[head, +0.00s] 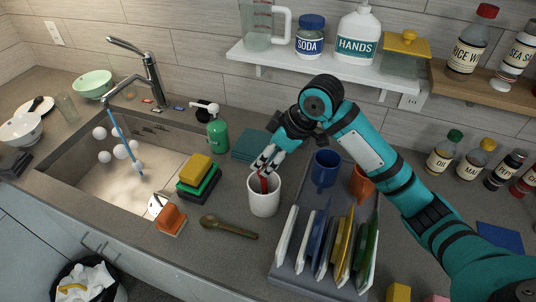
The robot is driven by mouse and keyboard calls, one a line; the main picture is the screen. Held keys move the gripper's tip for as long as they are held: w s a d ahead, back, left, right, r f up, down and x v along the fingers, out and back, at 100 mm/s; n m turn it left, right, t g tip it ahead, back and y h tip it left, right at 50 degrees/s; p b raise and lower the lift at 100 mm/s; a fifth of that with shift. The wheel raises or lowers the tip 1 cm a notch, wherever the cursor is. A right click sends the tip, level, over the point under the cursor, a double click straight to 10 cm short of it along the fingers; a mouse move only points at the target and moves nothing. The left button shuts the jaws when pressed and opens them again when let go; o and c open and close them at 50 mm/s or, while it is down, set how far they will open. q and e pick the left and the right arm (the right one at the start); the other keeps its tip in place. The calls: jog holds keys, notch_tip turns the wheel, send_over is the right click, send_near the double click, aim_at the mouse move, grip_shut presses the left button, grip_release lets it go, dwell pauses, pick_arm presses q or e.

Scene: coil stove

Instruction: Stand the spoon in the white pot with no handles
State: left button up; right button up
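A brown spoon (229,228) lies flat on the counter, left of and in front of the white pot. The white pot with no handles (264,200) stands upright beside the dish rack. A red, narrow thing (263,183) shows at the pot's mouth; its lower part is hidden inside. My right gripper (265,168) points down over the pot, its fingertips at the rim beside the red thing. I cannot tell whether the fingers grip it. The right gripper is apart from the spoon. My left gripper is not in view.
A grey dish rack (283,267) with plates and a blue mug (325,170) stands right of the pot. Bare counter surrounds the spoon.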

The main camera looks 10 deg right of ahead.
jog(key=shift+o, duration=0.8)
jog(key=v, duration=1.2)
